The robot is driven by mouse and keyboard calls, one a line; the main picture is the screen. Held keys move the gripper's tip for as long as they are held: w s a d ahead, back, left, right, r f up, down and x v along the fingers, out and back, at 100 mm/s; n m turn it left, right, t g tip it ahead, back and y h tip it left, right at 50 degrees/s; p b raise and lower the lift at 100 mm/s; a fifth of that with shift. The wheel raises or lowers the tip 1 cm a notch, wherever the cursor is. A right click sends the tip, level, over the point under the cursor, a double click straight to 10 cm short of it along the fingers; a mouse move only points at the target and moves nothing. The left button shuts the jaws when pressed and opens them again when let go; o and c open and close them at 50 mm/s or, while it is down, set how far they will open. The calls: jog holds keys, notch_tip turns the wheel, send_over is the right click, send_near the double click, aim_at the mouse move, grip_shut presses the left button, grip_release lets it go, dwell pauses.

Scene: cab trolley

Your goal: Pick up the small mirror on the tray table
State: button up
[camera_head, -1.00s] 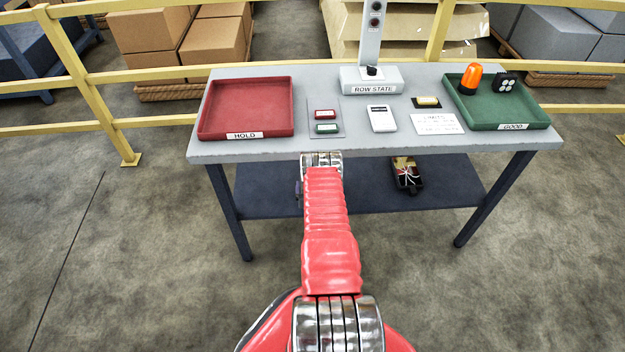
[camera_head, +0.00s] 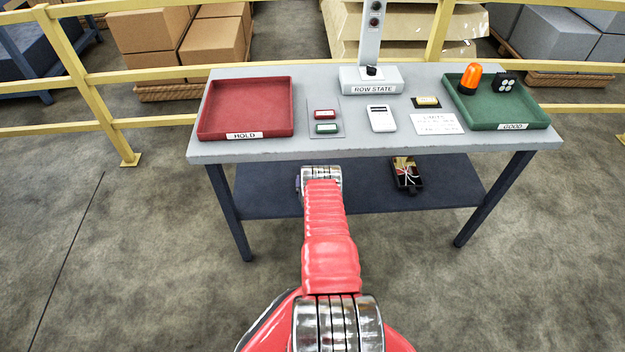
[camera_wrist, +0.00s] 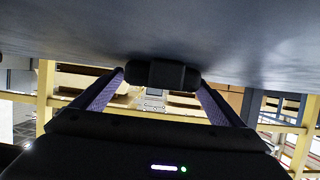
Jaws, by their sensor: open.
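I cannot make out a small mirror in either view. The grey table (camera_head: 350,146) stands in front of me in the head view. My gripper shows in the wrist view (camera_wrist: 160,82), its two purplish fingers apart. A dark rounded part lies between the fingertips, and I cannot tell what it is. In the head view my wrist is at the table's front edge, below the top, and my arm hides most of the gripper.
On the table are a red HOLD tray (camera_head: 246,92), a green GOOD tray (camera_head: 478,110), red and green buttons, a ROW STATE post (camera_head: 372,80) and a white device (camera_head: 381,118). A dark box (camera_head: 407,176) sits on the lower shelf (camera_head: 270,190). Yellow rails (camera_head: 150,75) run behind.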

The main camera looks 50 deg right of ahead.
jog(key=shift+c, duration=0.2)
dwell(0.3)
jog(key=c, duration=1.4)
jog(key=shift+r, duration=0.2)
notch_tip(320, 180, up, 10)
jog(key=shift+f, duration=0.15)
dwell(0.5)
